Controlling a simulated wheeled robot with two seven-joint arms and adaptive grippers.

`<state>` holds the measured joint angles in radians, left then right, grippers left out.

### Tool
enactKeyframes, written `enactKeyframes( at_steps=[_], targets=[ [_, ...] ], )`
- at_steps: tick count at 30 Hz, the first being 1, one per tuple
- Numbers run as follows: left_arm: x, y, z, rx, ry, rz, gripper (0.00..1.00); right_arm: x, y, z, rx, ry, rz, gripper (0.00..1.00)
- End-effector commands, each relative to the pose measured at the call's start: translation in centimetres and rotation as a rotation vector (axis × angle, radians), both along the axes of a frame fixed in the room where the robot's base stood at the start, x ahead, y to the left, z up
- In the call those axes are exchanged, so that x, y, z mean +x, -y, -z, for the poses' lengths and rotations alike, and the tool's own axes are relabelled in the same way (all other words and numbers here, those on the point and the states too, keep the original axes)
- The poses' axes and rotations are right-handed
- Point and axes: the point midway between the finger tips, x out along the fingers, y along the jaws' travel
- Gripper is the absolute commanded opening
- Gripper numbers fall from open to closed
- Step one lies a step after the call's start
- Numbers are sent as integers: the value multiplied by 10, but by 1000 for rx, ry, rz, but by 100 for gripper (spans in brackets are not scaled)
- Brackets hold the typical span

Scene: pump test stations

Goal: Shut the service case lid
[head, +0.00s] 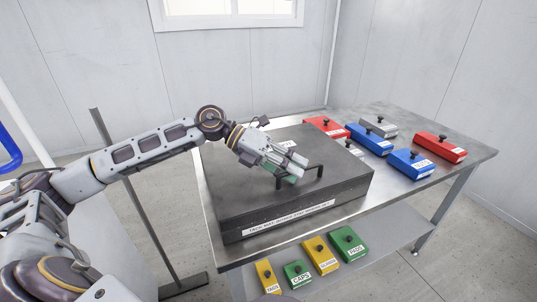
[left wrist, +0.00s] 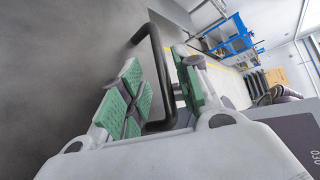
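The service case (head: 302,222) is a dark grey box with a white label on its front, standing on the metal table. Its lid (head: 232,185) lies flat on top and looks closed; I see no gap at the front. A black bar handle (head: 316,170) stands on the lid and also shows in the left wrist view (left wrist: 155,60). My left gripper (head: 287,171) is over the lid at the handle. In the left wrist view its green-padded fingers (left wrist: 160,95) are apart, with the handle bar between them; contact is not clear. My right gripper is not in view.
Red, blue and grey labelled blocks with black knobs, such as the red one (head: 438,147), stand on the table (head: 395,195) right of the case. Yellow and green blocks, such as the green one (head: 348,243), sit below the front edge. A dark post (head: 135,190) stands left.

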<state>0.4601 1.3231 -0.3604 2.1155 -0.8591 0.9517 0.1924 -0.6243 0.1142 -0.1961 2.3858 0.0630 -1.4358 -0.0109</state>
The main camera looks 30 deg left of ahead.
Motion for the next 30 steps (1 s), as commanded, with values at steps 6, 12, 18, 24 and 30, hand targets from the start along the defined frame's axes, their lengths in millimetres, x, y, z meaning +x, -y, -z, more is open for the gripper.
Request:
enactKeyframes(
  at_steps=[6, 12, 18, 24, 30],
  targets=[
    [-2, -10, -3, 2, -3, -2, 33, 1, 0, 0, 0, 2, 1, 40],
    [-4, -21, -8, 2, -2, -2, 33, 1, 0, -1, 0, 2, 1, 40],
    [-7, -32, -13, 3, -2, -1, 33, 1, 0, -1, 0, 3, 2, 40],
    [-8, -40, -16, 2, -4, -2, 33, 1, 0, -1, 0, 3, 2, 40],
    [-10, -48, -20, 3, -2, -2, 33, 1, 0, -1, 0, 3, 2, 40]
  ],
)
